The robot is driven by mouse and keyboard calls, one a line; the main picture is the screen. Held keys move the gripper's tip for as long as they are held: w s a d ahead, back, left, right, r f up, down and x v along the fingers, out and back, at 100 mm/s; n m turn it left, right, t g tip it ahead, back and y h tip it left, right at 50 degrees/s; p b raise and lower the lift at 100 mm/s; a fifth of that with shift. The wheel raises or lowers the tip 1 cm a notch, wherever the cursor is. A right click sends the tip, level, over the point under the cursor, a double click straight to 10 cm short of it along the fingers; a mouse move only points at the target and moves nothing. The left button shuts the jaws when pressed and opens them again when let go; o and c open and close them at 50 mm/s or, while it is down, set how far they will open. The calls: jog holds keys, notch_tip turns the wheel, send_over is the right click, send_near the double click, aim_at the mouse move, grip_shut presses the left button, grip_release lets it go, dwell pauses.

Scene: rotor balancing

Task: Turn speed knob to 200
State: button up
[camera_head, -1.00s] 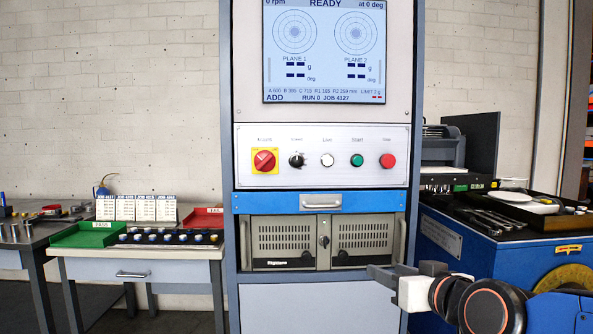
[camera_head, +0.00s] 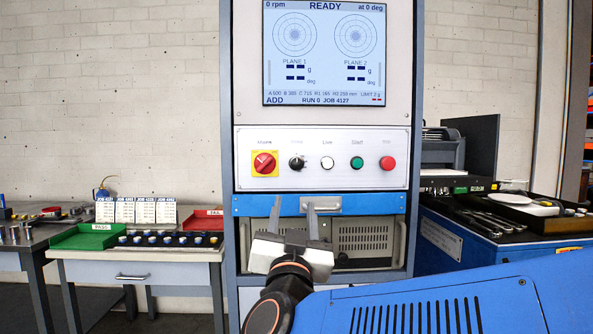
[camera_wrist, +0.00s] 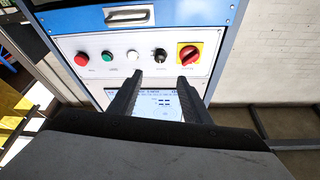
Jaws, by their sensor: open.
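The black speed knob (camera_head: 297,162) is on the white control panel (camera_head: 212,0) of the cabinet, between the red rotary switch on its yellow plate (camera_head: 264,163) and the white lamp button (camera_head: 327,163). The knob also shows in the wrist view (camera_wrist: 160,55), upside down. Its setting is too small to read. My gripper (camera_head: 293,208) is open and empty, below the knob and in front of the blue drawer strip. In the wrist view its two fingers (camera_wrist: 158,86) point toward the panel, apart from the knob. The screen (camera_head: 325,52) reads READY and 0 rpm.
A green button (camera_head: 357,163) and a red button (camera_head: 387,163) sit right of the knob. A drawer handle (camera_head: 321,205) sticks out below the panel. A side table with a green tray (camera_head: 88,238) stands left; a blue bench (camera_head: 450,240) stands right.

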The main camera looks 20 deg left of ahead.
aim_at(296, 165)
jog(key=x, duration=1.7)
jog(key=shift+w, duration=0.15)
jog(key=c, duration=1)
jog(key=shift+c, duration=0.2)
jog(key=shift+m+h, duration=0.4)
jog(key=shift+m, duration=0.1)
jog(key=m+h, duration=0.1)
jog(key=m, duration=0.1)
jog(key=m+h, duration=0.1)
jog(key=m, duration=0.2)
jog(key=shift+a+r, duration=0.1)
jog(key=shift+a, duration=0.1)
jog(key=shift+a+r+m+g+h, duration=0.1)
jog(key=shift+m+g+h, duration=0.15)
jog(key=shift+m+h, duration=0.65)
jog(key=shift+m+g+h, duration=0.25)
jog(key=shift+m+h, duration=0.15)
jog(key=shift+m, duration=1)
